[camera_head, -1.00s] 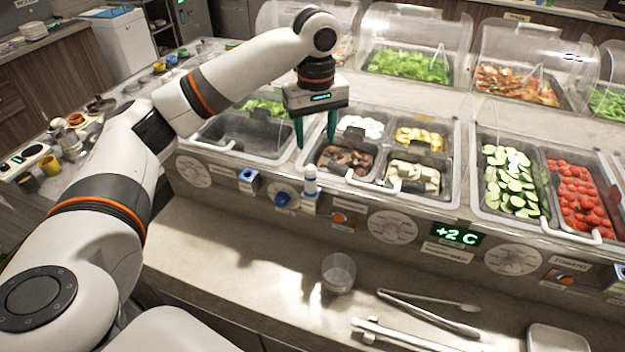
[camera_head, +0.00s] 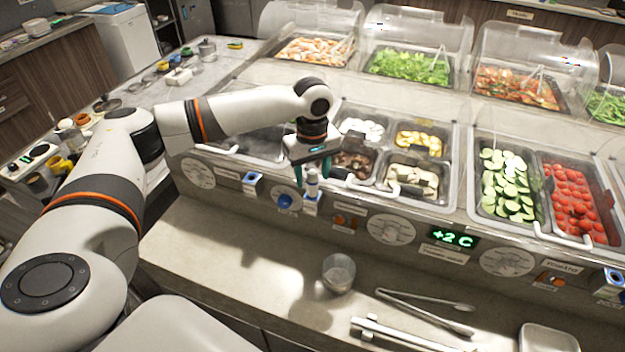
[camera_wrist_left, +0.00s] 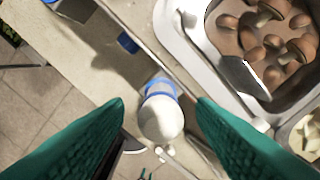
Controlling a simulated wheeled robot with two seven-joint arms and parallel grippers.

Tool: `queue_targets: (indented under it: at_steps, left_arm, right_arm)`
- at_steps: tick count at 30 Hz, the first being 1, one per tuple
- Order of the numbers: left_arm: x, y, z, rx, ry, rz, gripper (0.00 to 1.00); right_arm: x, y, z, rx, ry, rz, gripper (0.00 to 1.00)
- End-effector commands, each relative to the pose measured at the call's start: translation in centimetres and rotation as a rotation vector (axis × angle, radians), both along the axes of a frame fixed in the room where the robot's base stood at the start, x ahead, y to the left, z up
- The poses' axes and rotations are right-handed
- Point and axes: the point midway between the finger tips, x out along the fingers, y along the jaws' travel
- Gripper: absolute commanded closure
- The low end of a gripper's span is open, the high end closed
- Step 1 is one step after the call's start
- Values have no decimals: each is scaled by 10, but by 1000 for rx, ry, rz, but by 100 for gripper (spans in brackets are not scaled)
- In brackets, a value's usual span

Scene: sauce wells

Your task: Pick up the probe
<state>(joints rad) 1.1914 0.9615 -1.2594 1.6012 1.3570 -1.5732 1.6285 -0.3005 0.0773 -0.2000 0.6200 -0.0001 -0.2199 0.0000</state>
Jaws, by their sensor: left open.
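The probe (camera_head: 312,187) is a white upright piece with a rounded top and blue parts, standing at the front face of the salad counter. In the left wrist view the probe's white top (camera_wrist_left: 160,120) shows between the fingertips, with a blue band behind it. My left gripper (camera_head: 312,174) is open, its teal fingers pointing down on either side of the probe's top. In the left wrist view gaps show between the probe and both fingers of the gripper (camera_wrist_left: 160,104). My right gripper is not in view.
A pan of mushrooms (camera_wrist_left: 270,40) lies just behind the probe. A clear cup (camera_head: 338,272) and metal tongs (camera_head: 425,310) rest on the front ledge. A blue knob (camera_head: 284,201) is left of the probe. The ledge left of the cup is clear.

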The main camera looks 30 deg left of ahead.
Motion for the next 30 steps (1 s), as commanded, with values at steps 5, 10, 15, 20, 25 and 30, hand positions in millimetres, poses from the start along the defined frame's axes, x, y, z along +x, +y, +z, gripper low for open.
queue_targets:
  at_steps: [5, 10, 15, 20, 25, 30]
  left_arm:
    - [0, 0, -7, 0, 0, -1, 49]
    - [0, 0, -7, 0, 0, -1, 56]
    - [0, 0, -7, -1, -1, -1, 83]
    - [0, 0, -7, -1, -1, -1, 98]
    - [0, 0, -5, -1, -2, -1, 98]
    - [1, 0, 13, -2, -5, 0, 98]
  right_arm:
    - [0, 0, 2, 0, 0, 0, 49]
    - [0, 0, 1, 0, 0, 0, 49]
    - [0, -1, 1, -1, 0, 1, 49]
    - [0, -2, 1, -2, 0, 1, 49]
    - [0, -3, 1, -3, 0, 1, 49]
    - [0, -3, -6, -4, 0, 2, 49]
